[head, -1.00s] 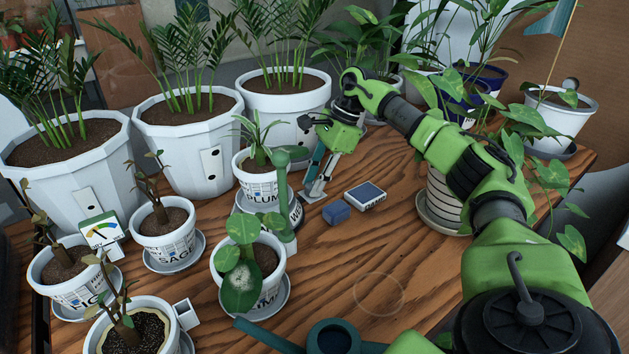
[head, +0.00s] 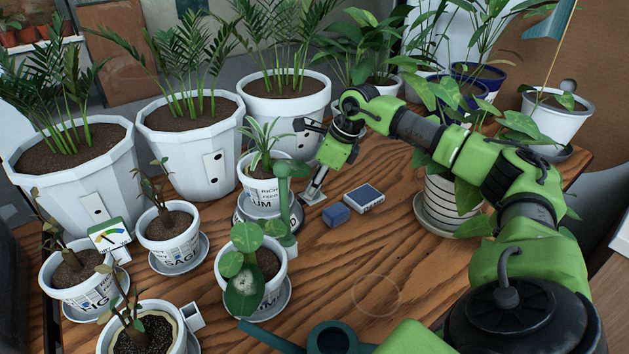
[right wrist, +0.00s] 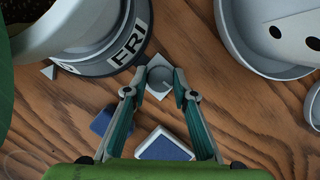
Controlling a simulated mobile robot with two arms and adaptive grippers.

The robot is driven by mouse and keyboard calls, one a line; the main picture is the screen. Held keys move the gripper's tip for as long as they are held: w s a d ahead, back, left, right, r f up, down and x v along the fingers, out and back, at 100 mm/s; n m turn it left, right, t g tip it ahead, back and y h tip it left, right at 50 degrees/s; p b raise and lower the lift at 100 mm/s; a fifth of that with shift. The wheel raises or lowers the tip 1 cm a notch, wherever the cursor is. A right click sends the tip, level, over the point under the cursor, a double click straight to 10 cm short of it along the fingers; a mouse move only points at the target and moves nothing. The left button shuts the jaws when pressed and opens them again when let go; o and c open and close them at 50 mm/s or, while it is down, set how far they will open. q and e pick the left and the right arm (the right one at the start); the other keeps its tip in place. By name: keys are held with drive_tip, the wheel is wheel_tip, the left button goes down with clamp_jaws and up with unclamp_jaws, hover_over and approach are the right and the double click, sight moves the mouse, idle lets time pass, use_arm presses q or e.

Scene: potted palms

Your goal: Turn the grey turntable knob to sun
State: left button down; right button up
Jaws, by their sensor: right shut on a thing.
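The grey knob (right wrist: 160,77) sits on a pale diamond-shaped plate on the table, between my right fingertips in the right wrist view. My right gripper (right wrist: 159,88) is shut on it. In the head view my right gripper (head: 315,191) reaches down beside the turntable, and its fingers largely hide the knob. The grey turntable (head: 252,213) carries a white potted plant (head: 264,186). Its dark rim (right wrist: 100,68) shows the white label FRI in the right wrist view. A small pale triangular marker (right wrist: 49,70) lies beside the rim. My left gripper is not in view.
A blue block (head: 336,215) and a blue-topped white box (head: 363,199) lie close to the knob. Large white planters (head: 190,150) stand behind.

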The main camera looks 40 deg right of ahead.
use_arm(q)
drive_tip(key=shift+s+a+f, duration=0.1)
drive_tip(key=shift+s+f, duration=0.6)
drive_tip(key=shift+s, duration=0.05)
use_arm(e)
drive_tip(key=shift+m+h, duration=0.4)
drive_tip(key=shift+m, duration=0.5)
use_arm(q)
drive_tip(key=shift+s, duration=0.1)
use_arm(e)
drive_tip(key=o, duration=1.1)
drive_tip(key=shift+s+r, duration=0.15)
drive_tip(key=shift+r, duration=0.35)
drive_tip(key=v, duration=1.1)
drive_tip(key=shift+s, duration=0.15)
